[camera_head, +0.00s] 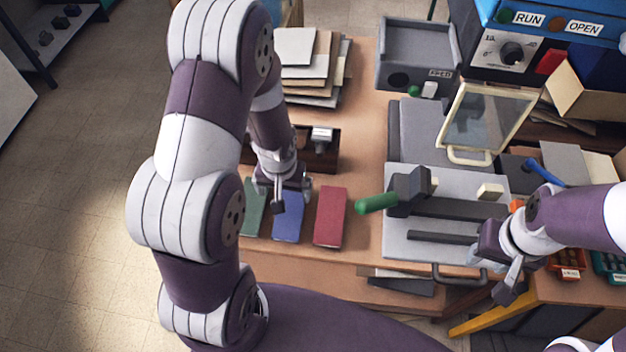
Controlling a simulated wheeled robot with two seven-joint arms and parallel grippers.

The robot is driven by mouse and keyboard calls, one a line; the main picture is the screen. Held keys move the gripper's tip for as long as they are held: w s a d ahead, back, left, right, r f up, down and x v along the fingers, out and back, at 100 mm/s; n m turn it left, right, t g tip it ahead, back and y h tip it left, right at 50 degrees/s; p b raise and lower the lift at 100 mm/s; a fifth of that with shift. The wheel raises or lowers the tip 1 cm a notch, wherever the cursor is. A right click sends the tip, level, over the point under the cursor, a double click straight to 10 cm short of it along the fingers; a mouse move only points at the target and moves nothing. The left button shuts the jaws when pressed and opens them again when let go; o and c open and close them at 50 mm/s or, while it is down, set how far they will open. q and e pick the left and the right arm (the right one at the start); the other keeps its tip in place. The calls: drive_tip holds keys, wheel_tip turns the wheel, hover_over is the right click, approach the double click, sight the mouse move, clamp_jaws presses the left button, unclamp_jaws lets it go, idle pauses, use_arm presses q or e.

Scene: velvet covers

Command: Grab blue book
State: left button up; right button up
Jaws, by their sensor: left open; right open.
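The blue book (289,224) lies flat on the wooden table, between a green book (252,222) on its left and a red book (330,217) on its right. My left gripper (285,205) is open over the far end of the blue book and hides part of it. Whether its fingers touch the book, I cannot tell. My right gripper (500,285) is open and empty at the right, near the front edge of the grey machine.
The grey machine (395,240) with a green handle (376,203) stands right of the books. A dark tray (322,160) and a stack of boards (300,72) lie behind them.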

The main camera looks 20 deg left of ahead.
sight(290, 210)
use_arm(q)
wheel_tip(290, 210, down, 4)
drive_tip(key=b, duration=0.2)
drive_tip(key=shift+w+d+r+t+b, duration=0.1)
drive_tip(key=shift+r+t+b, duration=0.15)
drive_tip(key=shift+t+b, duration=0.05)
drive_tip(key=f, duration=0.2)
drive_tip(key=w+f+b, duration=0.1)
drive_tip(key=f, duration=0.1)
drive_tip(key=shift+w+b, duration=0.15)
drive_tip(key=shift+b, duration=0.15)
use_arm(e)
drive_tip(key=f, duration=0.4)
drive_tip(key=shift+s+d, duration=0.1)
drive_tip(key=shift+s, duration=0.3)
use_arm(q)
wheel_tip(290, 210, down, 4)
drive_tip(key=shift+w+f+b, duration=0.1)
drive_tip(key=shift+f+b, duration=0.05)
drive_tip(key=shift+b, duration=0.95)
use_arm(e)
drive_tip(key=shift+s+f, duration=0.15)
drive_tip(key=shift+f, duration=0.35)
drive_tip(key=shift+s+f, duration=0.15)
drive_tip(key=shift+f, duration=0.35)
use_arm(q)
drive_tip(key=shift+w+a, duration=0.15)
drive_tip(key=shift+a, duration=0.05)
use_arm(e)
drive_tip(key=shift+w, duration=0.15)
